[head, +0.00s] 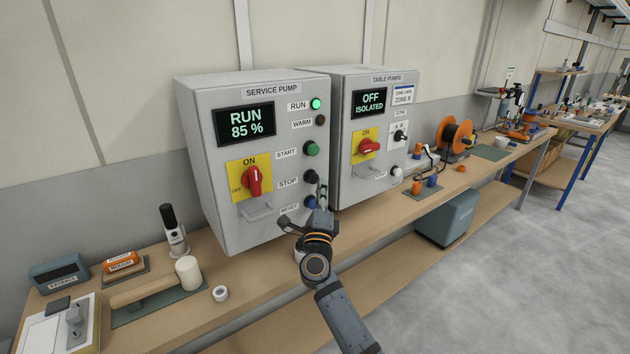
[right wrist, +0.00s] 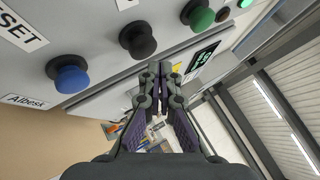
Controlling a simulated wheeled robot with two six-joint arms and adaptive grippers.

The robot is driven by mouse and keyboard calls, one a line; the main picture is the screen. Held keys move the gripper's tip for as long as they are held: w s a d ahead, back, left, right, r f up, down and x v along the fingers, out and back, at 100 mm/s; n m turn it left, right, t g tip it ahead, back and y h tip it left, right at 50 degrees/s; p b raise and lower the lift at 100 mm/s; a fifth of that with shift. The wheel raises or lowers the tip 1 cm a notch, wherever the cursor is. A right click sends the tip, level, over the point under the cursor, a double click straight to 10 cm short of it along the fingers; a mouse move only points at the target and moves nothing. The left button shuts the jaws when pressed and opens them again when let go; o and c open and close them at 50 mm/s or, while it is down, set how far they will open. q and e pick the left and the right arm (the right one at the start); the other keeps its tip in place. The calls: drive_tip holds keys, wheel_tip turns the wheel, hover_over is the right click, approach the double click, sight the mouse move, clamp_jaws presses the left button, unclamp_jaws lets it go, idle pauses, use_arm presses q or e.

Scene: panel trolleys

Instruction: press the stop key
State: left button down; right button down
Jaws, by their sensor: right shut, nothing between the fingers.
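The stop key is a black round button (head: 311,177) beside the STOP label on the grey SERVICE PUMP cabinet (head: 240,221). My right gripper (head: 321,188) is shut and empty, its tips in front of the panel just beside this key, partly overlapping it. In the right wrist view the black key (right wrist: 138,40) stands up from the panel, just above and left of the shut fingertips (right wrist: 160,68). A gap shows between them there. The cabinet display (head: 245,123) reads RUN 85 %, and the RUN lamp (head: 316,104) glows green. My left gripper is not in view.
The green START button (head: 312,149) is above the stop key and the blue RESET button (head: 310,202) below it. A red rotary switch (head: 253,181) is left. The TABLE PUMPS cabinet (head: 345,187) stands close at right, reading OFF ISOLATED. Loose tools lie on the bench (head: 205,315).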

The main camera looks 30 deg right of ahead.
drive_tip(key=shift+w, duration=0.45)
drive_tip(key=shift+w+a+b, duration=0.1)
drive_tip(key=shift+w+b, duration=0.2)
drive_tip(key=shift+w, duration=0.45)
idle(1.0)
drive_tip(key=shift+s, duration=0.2)
drive_tip(key=shift+s+p, duration=0.7)
drive_tip(key=shift+s, duration=0.35)
drive_tip(key=s, duration=0.1)
drive_tip(key=s+p, duration=0.1)
drive_tip(key=s, duration=0.1)
drive_tip(key=s+p, duration=0.1)
drive_tip(key=s, duration=0.1)
drive_tip(key=shift+d, duration=0.25)
